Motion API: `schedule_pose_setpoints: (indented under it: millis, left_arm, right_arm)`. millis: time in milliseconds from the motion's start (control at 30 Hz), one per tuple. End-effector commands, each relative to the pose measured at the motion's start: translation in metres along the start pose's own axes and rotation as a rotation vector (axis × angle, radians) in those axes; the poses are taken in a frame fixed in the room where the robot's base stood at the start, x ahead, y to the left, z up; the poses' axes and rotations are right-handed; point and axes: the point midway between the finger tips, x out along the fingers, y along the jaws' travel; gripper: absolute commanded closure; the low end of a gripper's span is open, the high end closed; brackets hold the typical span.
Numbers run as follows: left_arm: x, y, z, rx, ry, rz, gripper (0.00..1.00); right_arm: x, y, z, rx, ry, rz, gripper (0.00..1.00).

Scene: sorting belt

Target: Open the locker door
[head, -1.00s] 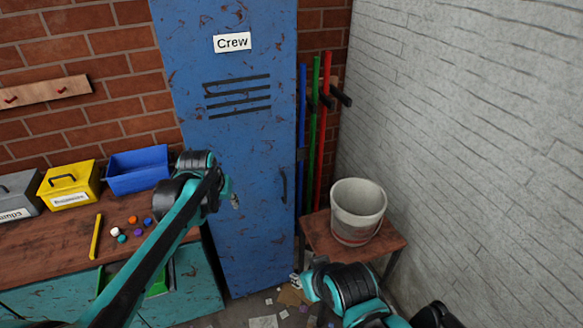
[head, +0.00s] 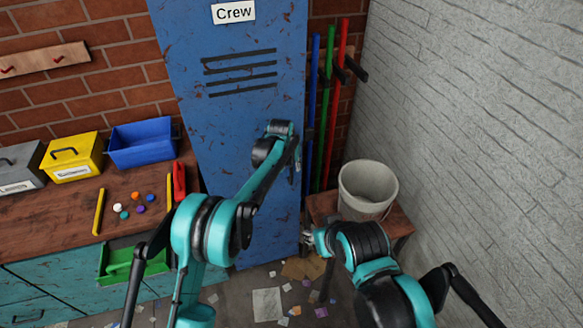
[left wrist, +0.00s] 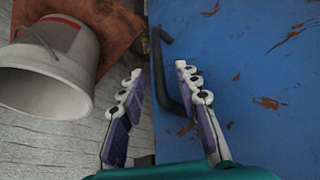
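The blue locker door (head: 225,115) with a "Crew" label is shut. In the left wrist view the blue door (left wrist: 265,60) fills the right side, and its dark handle (left wrist: 168,75) shows between my left fingers. My left gripper (left wrist: 159,69) is open, with one finger on each side of the handle and no clear contact. In the head view my left gripper (head: 297,163) is in front of the door's right edge, and the handle is hidden behind it. My right gripper (head: 309,238) is low, near the small table; its fingers are too small to read.
A grey bucket (head: 367,190) stands on a small wooden table (head: 400,222) right of the locker. Blue, green and red poles (head: 335,100) hang beside it. A workbench (head: 55,215) with bins is at left. Litter lies on the floor.

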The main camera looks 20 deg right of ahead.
Motion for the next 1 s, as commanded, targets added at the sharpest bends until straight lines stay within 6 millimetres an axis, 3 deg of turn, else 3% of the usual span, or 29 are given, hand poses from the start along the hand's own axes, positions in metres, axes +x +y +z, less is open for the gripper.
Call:
schedule_pose_setpoints:
  millis: [133,400,433,533,567,1000]
  left_arm:
    - [0.012,0.000,0.000,0.000,0.000,0.000,0.68]
    - [0.014,0.000,0.000,0.000,0.000,0.000,0.68]
    - [0.014,0.000,0.000,0.000,0.000,0.000,0.70]
    - [0.014,0.000,0.000,0.000,0.000,0.000,0.96]
    - [0.014,0.000,0.000,0.000,0.000,0.000,1.00]
    - [0.009,0.005,0.011,0.035,0.000,0.013,1.00]
  right_arm:
    - [0.003,0.000,0.002,0.000,0.000,0.000,0.60]
    - [0.003,0.000,0.002,0.000,0.000,0.000,0.60]
    - [0.003,0.000,0.002,0.000,0.000,0.000,0.60]
    - [0.003,0.000,0.002,0.000,0.000,0.000,0.60]
    - [0.003,0.000,0.002,0.000,0.000,0.000,0.60]
    - [0.004,0.000,0.003,0.000,0.000,0.000,0.60]
